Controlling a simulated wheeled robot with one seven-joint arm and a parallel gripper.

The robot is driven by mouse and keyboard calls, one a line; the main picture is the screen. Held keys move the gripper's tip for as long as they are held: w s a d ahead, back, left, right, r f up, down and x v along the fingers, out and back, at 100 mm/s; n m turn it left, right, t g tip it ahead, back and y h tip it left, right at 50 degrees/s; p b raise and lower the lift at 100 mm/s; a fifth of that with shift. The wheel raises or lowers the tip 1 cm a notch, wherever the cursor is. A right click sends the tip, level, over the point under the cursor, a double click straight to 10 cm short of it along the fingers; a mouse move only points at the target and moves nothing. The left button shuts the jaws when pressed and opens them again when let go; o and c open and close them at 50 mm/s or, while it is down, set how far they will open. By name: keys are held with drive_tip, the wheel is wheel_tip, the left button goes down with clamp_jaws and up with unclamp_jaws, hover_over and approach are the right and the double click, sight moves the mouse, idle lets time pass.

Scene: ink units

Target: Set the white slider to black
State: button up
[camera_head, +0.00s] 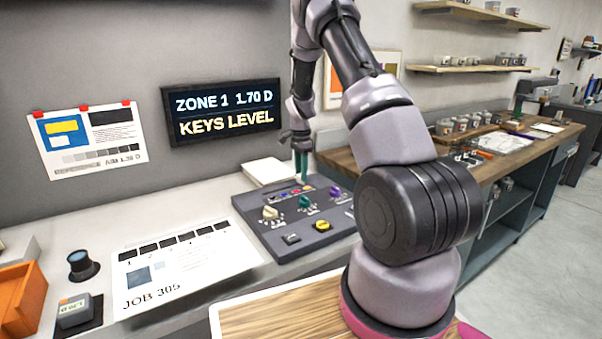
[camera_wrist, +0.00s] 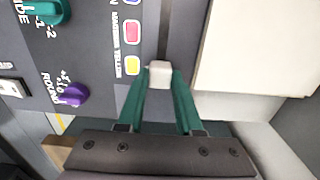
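The white slider (camera_wrist: 160,73) is a small pale knob at the lower end of a dark slot (camera_wrist: 163,32) in the wrist view. It sits level with or just past the yellow patch (camera_wrist: 132,65), with the magenta patch (camera_wrist: 131,32) and a partly cut-off blue patch farther up. No black label shows in the wrist view. My gripper (camera_wrist: 160,76) has green fingers whose tips close on the slider from both sides. In the head view my gripper (camera_head: 301,166) reaches down at the back edge of the dark control panel (camera_head: 262,228), and the slider is hard to make out.
A purple knob (camera_wrist: 73,95) and a teal knob (camera_wrist: 50,10) stand left of the slot in the wrist view. A white paper stack (camera_head: 268,171) lies behind the panel. The wall screen (camera_head: 222,111) reads "ZONE 1 1.70 D, KEYS LEVEL". A job sheet (camera_head: 190,267) lies left.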

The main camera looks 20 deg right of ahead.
clamp_jaws()
idle(1.1)
